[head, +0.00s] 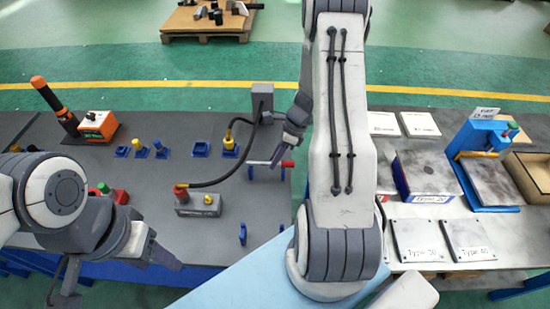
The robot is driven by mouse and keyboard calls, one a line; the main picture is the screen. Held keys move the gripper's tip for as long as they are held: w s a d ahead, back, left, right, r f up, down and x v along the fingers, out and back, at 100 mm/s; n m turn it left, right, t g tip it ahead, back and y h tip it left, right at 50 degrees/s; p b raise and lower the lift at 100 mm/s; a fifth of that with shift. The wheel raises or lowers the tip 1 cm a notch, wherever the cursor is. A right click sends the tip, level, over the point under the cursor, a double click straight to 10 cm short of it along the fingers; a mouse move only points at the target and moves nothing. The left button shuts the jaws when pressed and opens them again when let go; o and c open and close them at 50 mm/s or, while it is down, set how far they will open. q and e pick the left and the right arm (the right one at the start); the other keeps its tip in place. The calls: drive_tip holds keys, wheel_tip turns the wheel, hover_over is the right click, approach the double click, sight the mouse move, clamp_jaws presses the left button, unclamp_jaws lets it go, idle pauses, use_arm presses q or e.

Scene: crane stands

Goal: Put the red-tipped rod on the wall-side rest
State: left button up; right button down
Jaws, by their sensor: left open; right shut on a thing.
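The red-tipped rod (258,163) is thin and pale, with its red end to the right. It lies level at the far pair of small blue supports (250,173), near the table's right edge. I cannot tell whether it rests on them or hangs just above. My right gripper (277,160) reaches down from the far side and is shut on the rod near its middle. A second pair of blue supports (243,234) stands empty nearer to me. My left gripper (122,282) is open and empty at the near left, above the table's front edge.
A grey control box (198,204) with a red plug and cable stands left of the supports. A grey post (262,97) stands behind the rod. Several blue holders (160,150) and an orange device (98,126) lie farther left.

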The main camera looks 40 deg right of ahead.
drive_tip(key=shift+f+b, duration=0.4)
drive_tip(key=shift+f, duration=0.2)
drive_tip(key=c, duration=0.7)
unclamp_jaws()
drive_tip(key=p+v, duration=0.4)
drive_tip(key=v, duration=0.1)
drive_tip(key=shift+p, duration=0.35)
drive_tip(key=b+v, duration=0.1)
drive_tip(key=v, duration=0.9)
drive_tip(key=shift+d+r, duration=0.15)
drive_tip(key=shift+r, duration=0.05)
